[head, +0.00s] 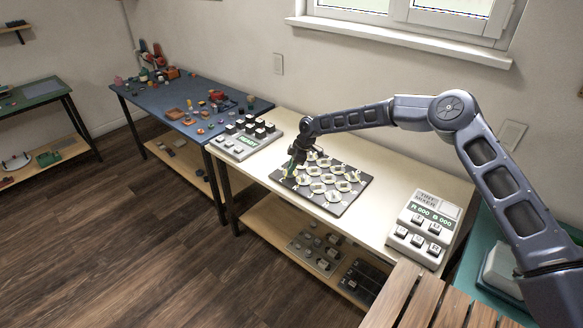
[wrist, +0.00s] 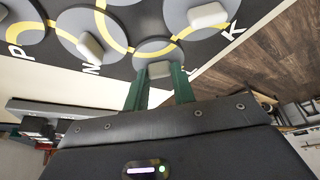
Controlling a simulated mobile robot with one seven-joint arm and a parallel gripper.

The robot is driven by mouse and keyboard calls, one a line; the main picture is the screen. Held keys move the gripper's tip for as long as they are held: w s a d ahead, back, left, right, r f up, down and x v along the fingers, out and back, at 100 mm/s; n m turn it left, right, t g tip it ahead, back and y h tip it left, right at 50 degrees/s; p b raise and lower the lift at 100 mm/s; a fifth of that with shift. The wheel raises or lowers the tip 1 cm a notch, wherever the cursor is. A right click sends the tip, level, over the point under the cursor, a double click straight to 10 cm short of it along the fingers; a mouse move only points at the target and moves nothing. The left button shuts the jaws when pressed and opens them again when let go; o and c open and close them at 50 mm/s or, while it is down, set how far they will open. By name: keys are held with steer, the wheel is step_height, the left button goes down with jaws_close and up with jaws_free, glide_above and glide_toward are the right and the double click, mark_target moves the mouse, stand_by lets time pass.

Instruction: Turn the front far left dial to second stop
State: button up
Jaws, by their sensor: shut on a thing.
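The dark dial board (head: 345,207) lies on the pale table, with rows of round dials with light knobs. My gripper (head: 290,173) is over the board's left corner in the head view and hides the dial there. In the wrist view my gripper's green fingers (wrist: 158,76) are shut on the pale knob (wrist: 159,69) of a grey dial (wrist: 157,48). Yellow arcs run across the board and the dials. Neighbouring knobs show at the left (wrist: 90,46) and upper right (wrist: 208,14), with white letters, P, N and K among them. The held dial's letter is partly hidden by a finger.
A grey keypad box (head: 240,143) stands left of the board. A white box with buttons (head: 424,225) stands at the table's right end. A blue table (head: 184,118) with many small objects adjoins at the left. Bare table surface lies around the board.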

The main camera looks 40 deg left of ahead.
steer(key=shift+n, duration=0.4)
steer(key=o, duration=1)
steer(key=v, duration=1)
steer(key=shift+w+r, duration=0.2)
steer(key=shift+r, duration=0.15)
